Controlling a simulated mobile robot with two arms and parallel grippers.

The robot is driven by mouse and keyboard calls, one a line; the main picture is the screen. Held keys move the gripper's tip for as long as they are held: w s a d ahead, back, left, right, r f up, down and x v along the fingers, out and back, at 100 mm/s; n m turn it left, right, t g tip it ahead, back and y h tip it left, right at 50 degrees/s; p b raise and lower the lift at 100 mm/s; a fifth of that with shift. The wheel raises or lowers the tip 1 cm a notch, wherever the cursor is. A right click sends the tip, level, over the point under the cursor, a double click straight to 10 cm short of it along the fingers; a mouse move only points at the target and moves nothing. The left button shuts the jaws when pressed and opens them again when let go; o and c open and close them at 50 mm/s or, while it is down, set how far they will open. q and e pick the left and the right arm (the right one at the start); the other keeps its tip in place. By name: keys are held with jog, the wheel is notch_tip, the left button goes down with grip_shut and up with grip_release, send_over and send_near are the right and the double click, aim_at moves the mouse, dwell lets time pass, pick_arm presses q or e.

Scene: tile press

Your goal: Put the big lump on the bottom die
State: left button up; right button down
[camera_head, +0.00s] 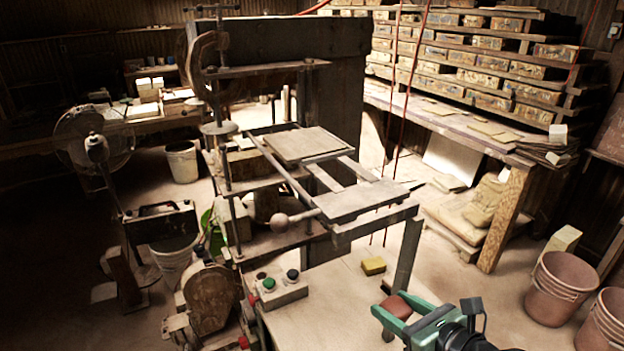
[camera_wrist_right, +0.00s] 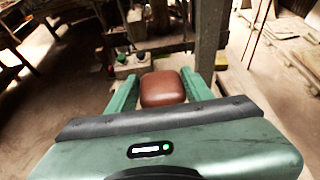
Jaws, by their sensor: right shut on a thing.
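My right gripper (camera_head: 392,310) is at the bottom right of the head view, with green fingers shut on a reddish-brown lump (camera_head: 397,306). In the right wrist view the lump (camera_wrist_right: 162,88) sits between the two green fingers (camera_wrist_right: 160,86), rounded and smooth. It is held in front of the table, apart from the press. The press (camera_head: 290,90) stands at the centre, with a sliding frame reaching towards the right. A flat plate (camera_head: 360,200) lies on the near end of the frame. I cannot tell for sure which part is the bottom die. My left gripper is not in view.
A frame leg (camera_head: 407,255) stands close to my gripper. Reddish buckets (camera_head: 555,290) stand at the right.

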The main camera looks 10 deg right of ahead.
aim_at(388, 345)
jog(key=shift+s+a+f+n+y+b, duration=0.2)
jog(key=shift+f+n+y+b, duration=0.1)
jog(key=shift+f+n+b, duration=0.1)
jog(key=s+a+n+g+y+b, duration=0.1)
jog(key=s+a+f+n+g+y+b, duration=0.1)
jog(key=s+n+y+b, duration=0.1)
jog(key=s+n+g+y+b, duration=0.1)
jog(key=s+n+g+y, duration=0.1)
jog(key=shift+s+a+f+b, duration=0.1)
jog(key=shift+a+f+b, duration=0.1)
jog(key=shift+a+b, duration=0.2)
jog(key=shift+s+a+r+n+g+y, duration=0.3)
jog(key=shift+s+n+g+y, duration=0.1)
jog(key=shift+s+n+g, duration=0.2)
jog(key=shift+w+r, duration=0.1)
jog(key=shift+w, duration=0.05)
